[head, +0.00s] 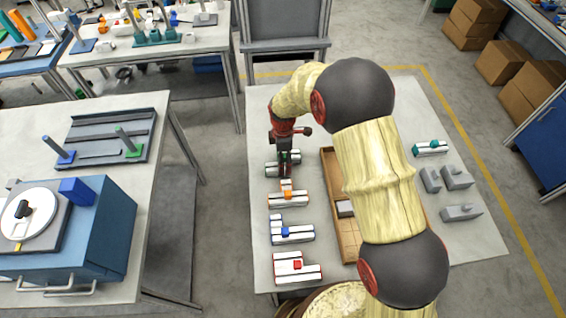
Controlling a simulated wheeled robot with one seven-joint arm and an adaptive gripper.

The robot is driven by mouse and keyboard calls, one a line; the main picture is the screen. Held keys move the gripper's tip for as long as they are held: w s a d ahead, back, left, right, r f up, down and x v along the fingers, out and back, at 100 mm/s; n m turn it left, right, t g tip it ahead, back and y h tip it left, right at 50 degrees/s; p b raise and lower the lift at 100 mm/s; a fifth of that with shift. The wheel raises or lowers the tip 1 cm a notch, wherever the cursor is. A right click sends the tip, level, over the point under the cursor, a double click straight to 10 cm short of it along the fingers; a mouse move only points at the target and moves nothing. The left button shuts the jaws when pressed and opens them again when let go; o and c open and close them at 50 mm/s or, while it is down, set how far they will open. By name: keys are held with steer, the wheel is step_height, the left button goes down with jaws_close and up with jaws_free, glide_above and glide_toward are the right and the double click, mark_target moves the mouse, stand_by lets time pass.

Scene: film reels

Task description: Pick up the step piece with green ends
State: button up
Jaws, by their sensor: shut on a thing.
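A pale step piece with a bit of green (272,170) lies at the far left of the near table, under my gripper. My gripper (286,168) points down and is shut on this piece; the fingers and wrist hide much of it. I cannot tell whether it is lifted off the table. Another pale step piece with teal-green parts (431,148) lies at the far right of the same table, apart from my gripper.
Pale pieces with orange (288,198), blue (292,233) and red (297,266) parts line the table's left side. A wooden tray (327,165) stands partly behind my arm. Several grey blocks (457,177) lie right. A gap separates the left table (165,150).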

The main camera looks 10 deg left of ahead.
steer(key=c, duration=0.6)
